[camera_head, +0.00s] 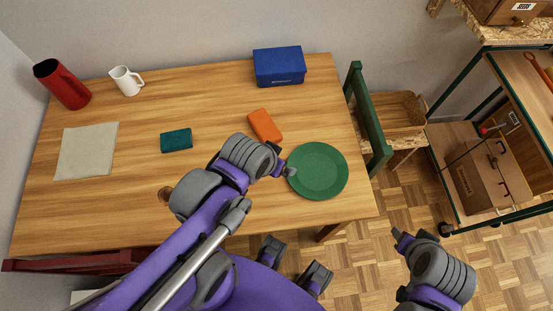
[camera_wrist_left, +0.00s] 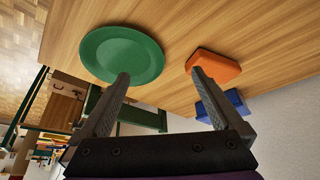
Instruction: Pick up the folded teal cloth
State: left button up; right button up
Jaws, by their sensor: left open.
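The folded teal cloth (camera_head: 176,140) lies flat on the wooden table, left of the middle in the head view. It is uncovered, with bare tabletop around it. It does not show in the left wrist view. My left gripper (camera_head: 281,160) is right of the cloth and apart from it, between the orange folded item and the green plate. In the left wrist view my left gripper (camera_wrist_left: 160,75) has its fingers spread with nothing between them. My right gripper (camera_head: 408,237) is off the table, over the floor at the lower right; its opening is unclear.
The table (camera_head: 215,105) also bears a green plate (camera_head: 318,172), an orange folded item (camera_head: 265,126), a blue box (camera_head: 279,67), a beige cloth (camera_head: 87,150), a white jug (camera_head: 124,81) and a red vessel (camera_head: 64,86). A green chair (camera_head: 369,122) stands at the right edge.

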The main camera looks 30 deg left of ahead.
aim_at(175, 141)
jog(key=k, duration=0.4)
jog(key=i+l+u, duration=0.35)
jog(key=k+u, duration=0.1)
jog(key=u, duration=1.9)
